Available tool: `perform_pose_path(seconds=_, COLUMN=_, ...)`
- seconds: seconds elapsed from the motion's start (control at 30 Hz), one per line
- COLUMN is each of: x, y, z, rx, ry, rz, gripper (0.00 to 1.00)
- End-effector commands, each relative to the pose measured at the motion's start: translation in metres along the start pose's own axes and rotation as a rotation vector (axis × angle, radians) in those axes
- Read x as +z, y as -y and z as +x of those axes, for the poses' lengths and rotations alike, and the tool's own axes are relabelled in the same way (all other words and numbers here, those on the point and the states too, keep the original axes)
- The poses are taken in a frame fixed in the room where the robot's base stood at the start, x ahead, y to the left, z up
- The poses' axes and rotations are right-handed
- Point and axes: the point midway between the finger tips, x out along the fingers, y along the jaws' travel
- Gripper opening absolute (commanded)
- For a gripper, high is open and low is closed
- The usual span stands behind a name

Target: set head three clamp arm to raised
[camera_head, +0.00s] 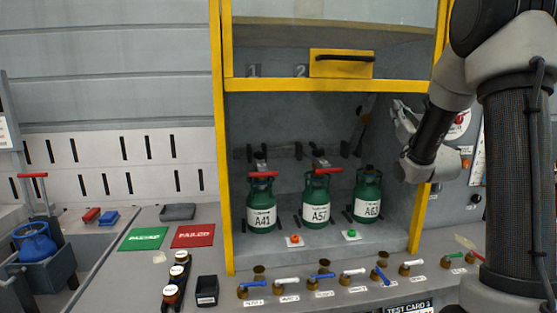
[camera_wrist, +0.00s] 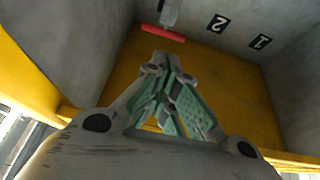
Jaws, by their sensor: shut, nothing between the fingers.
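Three green cylinders stand in the yellow-framed cabinet: A41 (camera_head: 262,205), A57 (camera_head: 315,200) and A63 (camera_head: 367,197) at the right. Red-barred clamp arms lie low over A41 (camera_head: 262,174) and A57 (camera_head: 322,170). Above A63, the head three clamp arm (camera_head: 365,118) slants upward, its end clear of the cylinder top; it appears raised. In the wrist view a red bar (camera_wrist: 163,33) on a grey stem, apparently this arm's, lies beyond my fingertips. My gripper (camera_head: 397,108) is at the cabinet's right side, right of that arm. Its fingers (camera_wrist: 160,62) are shut and empty, apart from the bar.
A yellow door with a black handle (camera_head: 343,58) hangs above the opening. The cabinet's right post (camera_head: 424,205) is close to my arm. Several valves with blue, white and green levers line the front. Green (camera_head: 145,238) and red (camera_head: 193,235) mats lie left.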

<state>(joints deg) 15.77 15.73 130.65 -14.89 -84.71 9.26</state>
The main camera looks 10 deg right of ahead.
Motion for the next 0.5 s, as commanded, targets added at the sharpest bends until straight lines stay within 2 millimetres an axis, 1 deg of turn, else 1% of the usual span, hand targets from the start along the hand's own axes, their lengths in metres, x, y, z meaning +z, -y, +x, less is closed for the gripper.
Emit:
perform_pose_path(seconds=0.07, x=0.03, y=-0.006, z=-0.003, rx=0.027, ry=0.128, rz=-0.011, gripper=0.0)
perform_pose_path(seconds=0.13, x=0.072, y=-0.015, z=-0.016, rx=0.065, ry=0.303, rz=-0.019, gripper=0.0)
perform_pose_path(seconds=0.17, x=0.092, y=-0.019, z=-0.026, rx=0.084, ry=0.391, rz=-0.02, gripper=0.0)
perform_pose_path(seconds=0.2, x=0.115, y=-0.024, z=-0.042, rx=0.108, ry=0.51, rz=-0.024, gripper=0.0)
perform_pose_path(seconds=0.27, x=0.139, y=-0.029, z=-0.069, rx=0.142, ry=0.678, rz=-0.028, gripper=0.0)
perform_pose_path(seconds=0.3, x=0.15, y=-0.029, z=-0.089, rx=0.16, ry=0.784, rz=-0.029, gripper=0.0)
perform_pose_path(seconds=0.37, x=0.159, y=-0.027, z=-0.12, rx=0.182, ry=0.938, rz=-0.029, gripper=0.0)
perform_pose_path(seconds=0.4, x=0.161, y=-0.024, z=-0.143, rx=0.195, ry=1.037, rz=-0.026, gripper=0.0)
perform_pose_path(seconds=0.47, x=0.158, y=-0.017, z=-0.177, rx=0.208, ry=1.18, rz=-0.02, gripper=0.0)
perform_pose_path(seconds=0.5, x=0.152, y=-0.01, z=-0.201, rx=0.213, ry=1.272, rz=-0.016, gripper=0.0)
